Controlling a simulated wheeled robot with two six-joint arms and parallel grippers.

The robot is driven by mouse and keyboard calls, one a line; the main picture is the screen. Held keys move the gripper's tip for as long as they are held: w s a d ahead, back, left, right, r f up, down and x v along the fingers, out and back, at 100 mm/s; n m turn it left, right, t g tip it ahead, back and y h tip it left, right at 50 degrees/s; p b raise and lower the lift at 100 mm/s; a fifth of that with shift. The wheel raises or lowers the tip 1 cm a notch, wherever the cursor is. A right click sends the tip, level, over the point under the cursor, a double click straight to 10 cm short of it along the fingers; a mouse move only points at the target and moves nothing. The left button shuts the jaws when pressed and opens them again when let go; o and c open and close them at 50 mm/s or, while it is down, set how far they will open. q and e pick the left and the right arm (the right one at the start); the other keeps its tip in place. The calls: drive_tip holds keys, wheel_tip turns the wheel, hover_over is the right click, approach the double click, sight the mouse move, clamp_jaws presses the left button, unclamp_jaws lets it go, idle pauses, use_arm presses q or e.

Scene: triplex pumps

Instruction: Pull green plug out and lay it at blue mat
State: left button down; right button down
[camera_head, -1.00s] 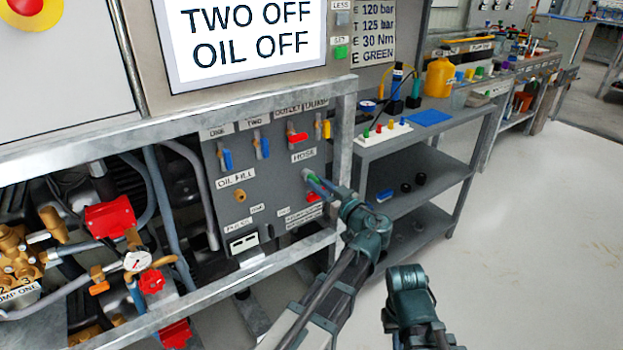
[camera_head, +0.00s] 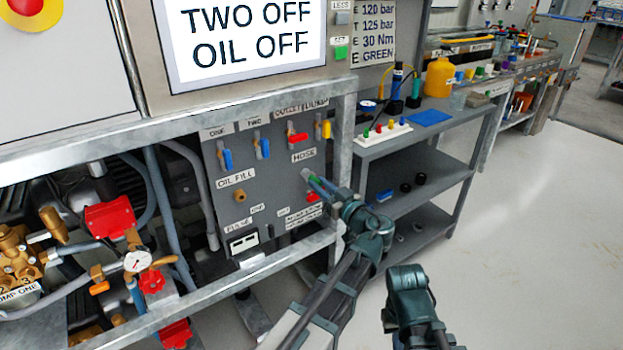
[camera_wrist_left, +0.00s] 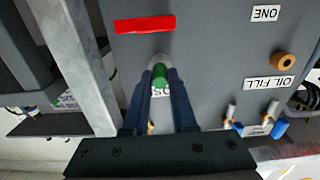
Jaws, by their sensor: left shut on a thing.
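The green plug (camera_wrist_left: 160,76) sits between the fingertips of my left gripper (camera_wrist_left: 159,72) in the left wrist view, at the grey panel in front of the HOSE label. In the head view, my left gripper (camera_head: 314,184) reaches the panel below the HOSE label, and its fingers largely hide the plug. It is shut on the plug. I cannot tell whether the plug is still seated in its socket. The blue mat (camera_head: 431,117) lies flat on the top of the grey shelf bench at the right. My right gripper (camera_head: 408,278) is low in front, with its fingertips not clearly visible.
The grey panel (camera_head: 212,165) carries blue, red and yellow valve handles around the hose port. A white block with coloured pegs (camera_head: 383,133), a yellow jug (camera_head: 439,77) and a blue tape roll (camera_head: 367,105) stand near the mat. Open floor (camera_head: 535,230) lies at the right.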

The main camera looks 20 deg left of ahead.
use_arm(q)
drive_tip(key=shift+s+d, duration=0.4)
drive_tip(key=shift+d, duration=0.1)
drive_tip(key=shift+s+d, duration=0.2)
drive_tip(key=shift+d, duration=0.05)
drive_tip(key=shift+s+d, duration=0.45)
drive_tip(key=shift+d, duration=0.1)
drive_tip(key=shift+s+d, duration=0.15)
drive_tip(key=shift+d, duration=0.05)
